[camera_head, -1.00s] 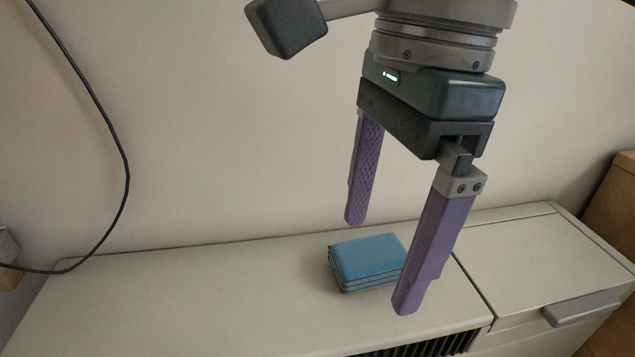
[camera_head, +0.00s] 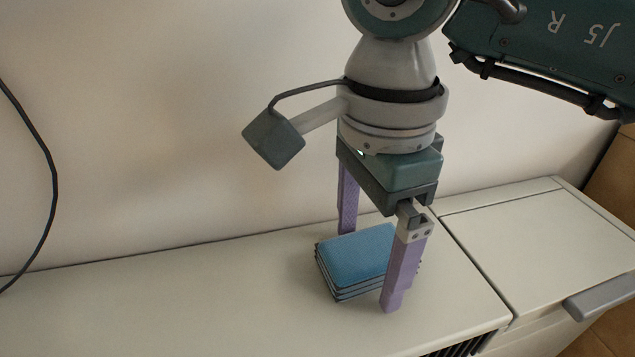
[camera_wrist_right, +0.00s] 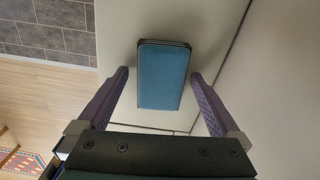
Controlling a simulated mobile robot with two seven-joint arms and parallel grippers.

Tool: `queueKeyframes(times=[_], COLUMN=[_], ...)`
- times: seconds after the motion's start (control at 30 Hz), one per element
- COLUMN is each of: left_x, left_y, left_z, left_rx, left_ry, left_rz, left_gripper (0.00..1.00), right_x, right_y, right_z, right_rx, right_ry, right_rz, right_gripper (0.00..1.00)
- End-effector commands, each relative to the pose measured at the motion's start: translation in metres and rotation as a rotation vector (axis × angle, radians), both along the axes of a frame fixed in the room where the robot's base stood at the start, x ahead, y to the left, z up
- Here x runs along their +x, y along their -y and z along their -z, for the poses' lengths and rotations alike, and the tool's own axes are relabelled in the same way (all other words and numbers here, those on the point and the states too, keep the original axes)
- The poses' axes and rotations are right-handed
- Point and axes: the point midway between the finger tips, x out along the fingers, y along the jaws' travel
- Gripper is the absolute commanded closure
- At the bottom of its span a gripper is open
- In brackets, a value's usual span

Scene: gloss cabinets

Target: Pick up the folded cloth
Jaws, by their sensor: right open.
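The folded cloth (camera_head: 355,257) is a blue, layered rectangular stack lying flat on the pale cabinet top. My right gripper (camera_head: 368,270) has two purple fingers spread wide, one on the far side of the cloth and one on the near side. In the right wrist view the cloth (camera_wrist_right: 163,76) lies between and just beyond the open fingertips (camera_wrist_right: 159,74), with a gap on both sides. Nothing is held. My left gripper is not in view.
The cabinet top (camera_head: 180,310) is clear to the left of the cloth. A wall (camera_head: 150,120) rises behind it. To the right are a seam, another cabinet section (camera_head: 540,235) and a grey handle (camera_head: 600,300). A dark cable (camera_head: 52,190) hangs at the left.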

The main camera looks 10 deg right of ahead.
Motion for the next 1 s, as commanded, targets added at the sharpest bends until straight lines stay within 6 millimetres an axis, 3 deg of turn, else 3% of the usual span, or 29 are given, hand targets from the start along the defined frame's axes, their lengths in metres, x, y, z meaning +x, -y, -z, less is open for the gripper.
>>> queueKeyframes(times=[0.27,1.0], left_x=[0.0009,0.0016], left_y=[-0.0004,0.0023], left_z=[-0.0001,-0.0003], left_rx=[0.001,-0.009], left_ry=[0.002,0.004], left_rz=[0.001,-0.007], left_gripper=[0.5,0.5], right_x=[0.0002,0.0001], right_y=[0.0,0.0], right_z=[0.002,0.0018], right_rx=[0.0,0.0], right_ry=[0.001,0.0], right_rz=[0.0,0.0], right_gripper=[0.02,0.85])
